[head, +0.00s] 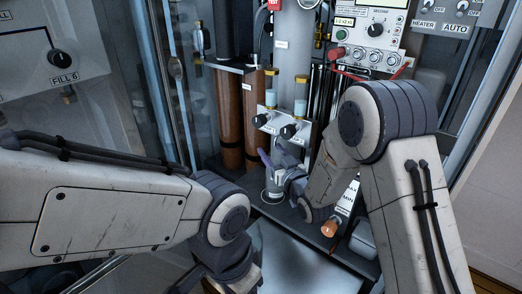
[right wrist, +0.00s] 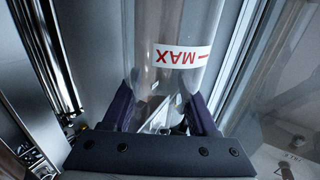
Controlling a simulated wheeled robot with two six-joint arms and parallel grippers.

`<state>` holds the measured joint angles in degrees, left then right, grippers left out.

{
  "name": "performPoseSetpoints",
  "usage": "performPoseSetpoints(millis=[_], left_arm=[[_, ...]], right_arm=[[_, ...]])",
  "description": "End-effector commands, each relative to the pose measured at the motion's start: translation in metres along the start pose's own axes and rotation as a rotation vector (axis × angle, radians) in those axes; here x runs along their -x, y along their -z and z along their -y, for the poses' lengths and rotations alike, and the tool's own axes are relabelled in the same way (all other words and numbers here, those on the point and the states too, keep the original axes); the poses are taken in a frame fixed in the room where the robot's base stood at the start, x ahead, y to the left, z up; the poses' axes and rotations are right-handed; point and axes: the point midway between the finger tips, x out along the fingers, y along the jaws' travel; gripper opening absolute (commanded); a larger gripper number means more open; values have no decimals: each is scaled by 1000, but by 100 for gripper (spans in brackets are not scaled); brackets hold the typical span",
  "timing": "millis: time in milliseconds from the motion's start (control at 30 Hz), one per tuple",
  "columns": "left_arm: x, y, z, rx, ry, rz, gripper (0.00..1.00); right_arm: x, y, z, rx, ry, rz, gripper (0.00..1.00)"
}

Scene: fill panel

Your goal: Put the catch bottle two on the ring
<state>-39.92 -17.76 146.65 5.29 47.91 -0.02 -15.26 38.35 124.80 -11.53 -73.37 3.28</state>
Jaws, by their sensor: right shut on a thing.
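My right gripper (head: 272,168) has dark purple fingers and reaches in at the middle of the head view, above the dark shelf. In the right wrist view, the fingers (right wrist: 165,112) are shut on the sides of a clear cylindrical bottle (right wrist: 180,25) with a white label and red "MAX" print, upside down in this view. I take it for the catch bottle two. My gripper and wrist mostly hide it in the head view. A round grey piece (head: 272,194) shows just below the fingers; I cannot tell whether it is the ring. My left arm ends at the bottom edge, its fingers out of view.
Two brown cylinders (head: 228,110) stand left of a pale vertical column (head: 292,60). A small panel with dark knobs (head: 284,128) sits close behind my right gripper. A shiny plate (head: 300,262) lies in front.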

Motion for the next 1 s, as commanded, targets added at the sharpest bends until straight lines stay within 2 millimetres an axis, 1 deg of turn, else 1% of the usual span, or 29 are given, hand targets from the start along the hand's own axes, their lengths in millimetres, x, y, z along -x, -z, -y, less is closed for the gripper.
performPoseSetpoints(millis=[33,200,367,400,433,467,733,867,967,1000], left_arm=[[-5,-1,0,0,0,1,50],[-3,0,0,0,0,1,50],[-8,-1,0,0,0,0,50],[-6,0,0,0,0,0,50],[-6,0,0,0,0,0,50],[-6,0,0,0,0,0,50],[-6,0,0,0,0,0,50],[-1,0,0,0,0,0,50],[-1,0,0,0,0,0,50],[-1,0,0,0,0,0,50]], right_arm=[[0,-6,0,0,0,-1,0],[-5,-4,11,1,16,-2,0],[-5,-8,12,0,16,-2,0],[-5,-6,11,0,16,-2,71],[-5,-6,11,0,15,-2,82],[-4,-6,10,0,15,-2,90],[-4,-6,9,0,12,-2,90],[-3,-1,8,0,12,-2,90],[10,-4,7,0,10,1,90],[18,-4,7,-1,10,1,90]])
